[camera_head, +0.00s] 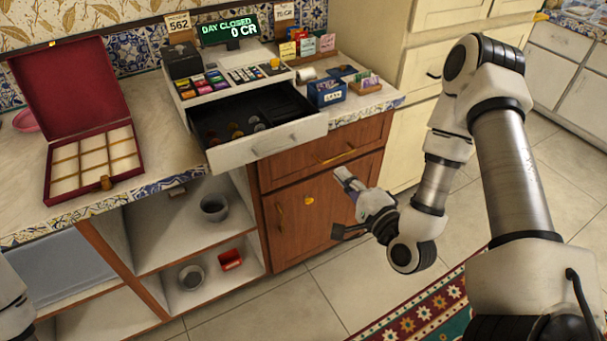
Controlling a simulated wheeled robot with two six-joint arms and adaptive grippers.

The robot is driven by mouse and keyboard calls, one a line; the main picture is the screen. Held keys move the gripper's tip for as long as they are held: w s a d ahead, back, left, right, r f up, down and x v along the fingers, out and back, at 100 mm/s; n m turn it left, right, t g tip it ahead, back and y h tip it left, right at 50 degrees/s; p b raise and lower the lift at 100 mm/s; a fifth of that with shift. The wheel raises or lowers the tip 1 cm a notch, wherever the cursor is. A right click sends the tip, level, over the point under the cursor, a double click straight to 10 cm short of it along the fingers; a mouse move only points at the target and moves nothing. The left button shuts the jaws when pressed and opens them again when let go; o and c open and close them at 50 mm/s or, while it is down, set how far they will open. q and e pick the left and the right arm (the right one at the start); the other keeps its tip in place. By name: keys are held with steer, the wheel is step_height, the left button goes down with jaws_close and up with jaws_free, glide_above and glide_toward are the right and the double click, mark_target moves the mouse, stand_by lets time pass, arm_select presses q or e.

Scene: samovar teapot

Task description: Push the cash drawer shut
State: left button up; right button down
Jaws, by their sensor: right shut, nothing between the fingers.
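The white cash drawer (268,143) juts out open from the cash register (222,84) on the counter. Coins lie in the left part of its dark inside. The register's display reads "DAY CLOSED 0 CR". My right gripper (343,177) is shut and empty. It is in front of the wooden cabinet, lower in the picture than the drawer front and to its right, apart from it. My left gripper is out of view; only a bit of my left arm shows at the left edge.
An open red box (104,183) with empty compartments stands on the counter at left. A blue card box (327,92) and small card holders stand right of the register. Open shelves below hold grey bowls (214,207) and a red item (230,260). A patterned rug (421,310) lies on the tiled floor.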

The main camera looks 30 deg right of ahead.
steer(key=w+d+f, duration=0.1)
steer(key=w, duration=0.1)
steer(key=b, duration=0.7)
glide_toward(306, 134)
steer(key=w+p, duration=0.1)
steer(key=w, duration=0.6)
steer(key=shift+a, duration=0.1)
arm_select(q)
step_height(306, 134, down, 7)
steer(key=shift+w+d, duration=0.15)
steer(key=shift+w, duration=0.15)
arm_select(e)
steer(key=shift+w, duration=0.1)
